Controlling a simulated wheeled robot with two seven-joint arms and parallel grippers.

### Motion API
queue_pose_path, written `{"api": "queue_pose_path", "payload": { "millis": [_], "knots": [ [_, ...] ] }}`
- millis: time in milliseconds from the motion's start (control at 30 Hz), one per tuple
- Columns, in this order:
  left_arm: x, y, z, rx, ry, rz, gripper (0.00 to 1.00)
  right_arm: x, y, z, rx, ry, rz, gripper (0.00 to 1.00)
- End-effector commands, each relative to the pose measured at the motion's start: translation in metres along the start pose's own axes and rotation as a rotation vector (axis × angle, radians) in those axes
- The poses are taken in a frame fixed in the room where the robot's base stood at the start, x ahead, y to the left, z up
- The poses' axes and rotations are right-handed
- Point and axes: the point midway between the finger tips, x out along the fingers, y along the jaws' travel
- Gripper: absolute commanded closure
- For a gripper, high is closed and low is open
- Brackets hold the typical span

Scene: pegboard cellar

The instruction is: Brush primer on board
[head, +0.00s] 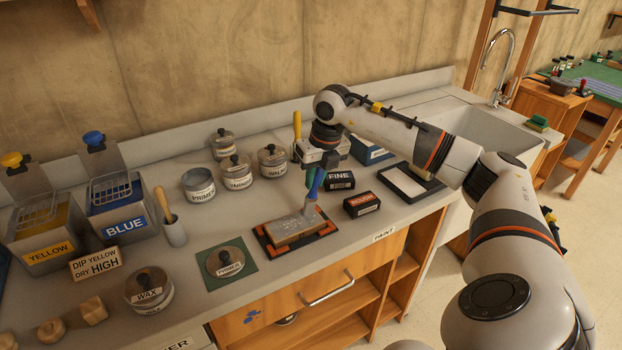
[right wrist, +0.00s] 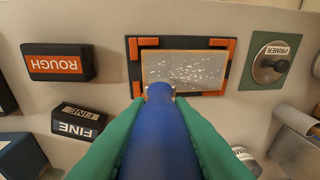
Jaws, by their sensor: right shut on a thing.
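The board (head: 288,228) lies flat in a dark frame with orange corners (head: 325,231) on the counter, with white patches on its grey-tan face; it also shows in the right wrist view (right wrist: 205,62). My right gripper (head: 314,182) is shut on a blue-handled brush (right wrist: 158,128), its green fingers on both sides of the handle. The brush tip is over the board's near edge in the wrist view; I cannot tell if it touches. The open primer tin (head: 199,187) stands at the back left. Its lid (head: 224,262) lies on a green mat. My left gripper is out of view.
Black FINE (head: 340,181) and ROUGH (head: 362,204) blocks lie right of the board. Lidded jars, including VARNISH (head: 236,172) and WALNUT (head: 271,162), stand behind. A WAX jar (head: 149,290), a cup with a wooden handle (head: 174,230) and yellow and blue tanks are left.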

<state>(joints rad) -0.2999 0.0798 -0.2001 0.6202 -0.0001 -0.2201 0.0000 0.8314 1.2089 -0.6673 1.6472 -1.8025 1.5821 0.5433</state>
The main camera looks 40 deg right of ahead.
Motion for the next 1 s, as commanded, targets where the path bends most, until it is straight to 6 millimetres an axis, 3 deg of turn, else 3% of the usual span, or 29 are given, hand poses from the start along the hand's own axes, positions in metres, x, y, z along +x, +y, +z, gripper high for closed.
{"api": "queue_pose_path", "payload": {
  "millis": [533,1000],
  "knots": [
    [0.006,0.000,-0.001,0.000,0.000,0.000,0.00,-0.001,0.027,0.000,0.002,0.001,0.000,1.00],
    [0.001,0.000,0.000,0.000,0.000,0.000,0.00,-0.006,0.027,-0.001,0.000,0.002,0.000,1.00]
  ]
}}
